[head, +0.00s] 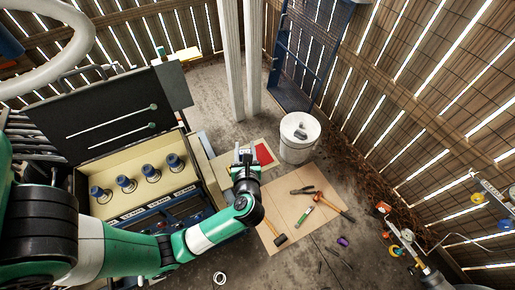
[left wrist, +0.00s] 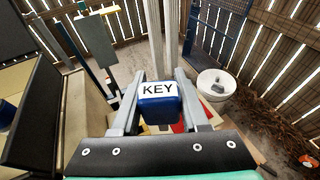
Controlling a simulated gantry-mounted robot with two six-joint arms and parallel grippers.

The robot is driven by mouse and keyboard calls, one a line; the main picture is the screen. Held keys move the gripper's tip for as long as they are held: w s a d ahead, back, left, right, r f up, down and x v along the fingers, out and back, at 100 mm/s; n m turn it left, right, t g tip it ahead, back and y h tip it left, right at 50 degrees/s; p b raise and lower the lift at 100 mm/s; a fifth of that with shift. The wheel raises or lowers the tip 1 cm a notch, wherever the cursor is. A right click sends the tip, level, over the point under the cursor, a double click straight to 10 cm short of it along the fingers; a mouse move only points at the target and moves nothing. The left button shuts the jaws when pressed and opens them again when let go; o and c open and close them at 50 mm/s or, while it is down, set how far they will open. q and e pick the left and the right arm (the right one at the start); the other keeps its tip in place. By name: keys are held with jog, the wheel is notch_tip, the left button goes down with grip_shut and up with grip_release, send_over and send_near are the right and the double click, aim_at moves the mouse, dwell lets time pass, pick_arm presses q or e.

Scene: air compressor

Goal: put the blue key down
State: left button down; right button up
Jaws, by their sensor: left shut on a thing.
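The blue key (left wrist: 157,108) is a blue block with a white label reading KEY. In the left wrist view it sits between the two grey fingers of my left gripper (left wrist: 157,100), which is shut on it. In the head view my left gripper (head: 245,157) is over the floor just right of the compressor cabinet (head: 200,165), beside a red patch (head: 264,154) on a light board. The key is hard to make out there. My right gripper is not in view.
A white bucket (head: 299,140) stands right of the gripper. White posts (head: 238,70) rise behind. The cabinet's open dark lid (head: 100,115) stands left, above several blue-capped knobs (head: 126,183).

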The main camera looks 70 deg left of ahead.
pick_arm(q)
jog(key=w+a+f+b, duration=0.2)
jog(key=w+a+f, duration=0.1)
jog(key=w+a+f+b, duration=0.1)
jog(key=w+a+f, duration=0.2)
jog(key=f, duration=0.1)
jog(key=shift+w+a+f+b, duration=0.25)
jog(key=shift+w+a+b, duration=0.1)
jog(key=shift+a+b, duration=0.05)
jog(key=shift+w+a+f, duration=0.2)
jog(key=shift+w, duration=0.05)
jog(key=shift+w+a+f+b, duration=0.15)
jog(key=shift+f+b, duration=0.75)
jog(key=shift+f, duration=0.9)
jog(key=shift+f, duration=0.25)
jog(key=shift+c, duration=2.1)
grip_release()
jog(key=shift+r, duration=0.1)
